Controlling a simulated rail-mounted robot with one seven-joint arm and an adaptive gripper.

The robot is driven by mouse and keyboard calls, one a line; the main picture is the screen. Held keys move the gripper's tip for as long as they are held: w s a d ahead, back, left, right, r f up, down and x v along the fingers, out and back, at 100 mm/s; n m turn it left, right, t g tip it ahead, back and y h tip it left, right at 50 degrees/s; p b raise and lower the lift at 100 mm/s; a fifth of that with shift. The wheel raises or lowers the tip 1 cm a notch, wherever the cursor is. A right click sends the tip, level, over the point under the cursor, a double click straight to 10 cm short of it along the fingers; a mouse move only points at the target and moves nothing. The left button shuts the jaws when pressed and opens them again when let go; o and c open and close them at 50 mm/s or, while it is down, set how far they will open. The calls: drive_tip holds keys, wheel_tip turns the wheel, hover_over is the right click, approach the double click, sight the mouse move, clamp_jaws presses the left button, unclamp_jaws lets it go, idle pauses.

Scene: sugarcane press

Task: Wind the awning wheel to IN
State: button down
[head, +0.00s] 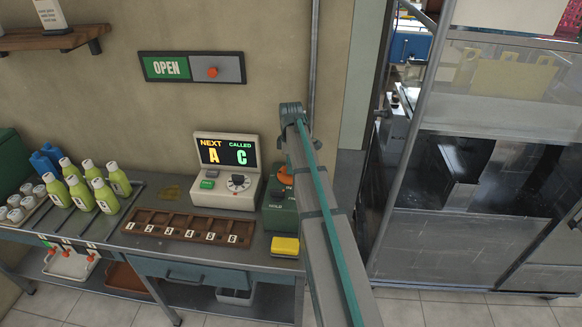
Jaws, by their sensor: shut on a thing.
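I cannot make out the awning wheel or any IN mark in the head view. My arm, a long grey link with a teal stripe, rises from the bottom of the picture to a joint in front of the wall. My gripper does not show, so I cannot see what it holds. A green box (276,212) with an orange part (285,176) on top stands at the right end of the counter, partly hidden behind my arm.
The counter holds a caller display (228,168), a numbered brown rack (188,226), several green bottles (82,186) and a yellow-topped block (285,246). An OPEN sign (191,68) hangs on the wall. A glazed metal cabinet (470,190) stands right. Tiled floor shows between.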

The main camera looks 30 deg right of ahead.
drive_tip(key=m, duration=0.5)
drive_tip(key=shift+m, duration=0.4)
drive_tip(key=m, duration=1)
drive_tip(key=shift+m, duration=0.4)
drive_tip(key=m, duration=1)
drive_tip(key=shift+m, duration=0.4)
drive_tip(key=m, duration=0.5)
drive_tip(key=shift+m, duration=0.3)
drive_tip(key=m, duration=1)
drive_tip(key=shift+m, duration=0.5)
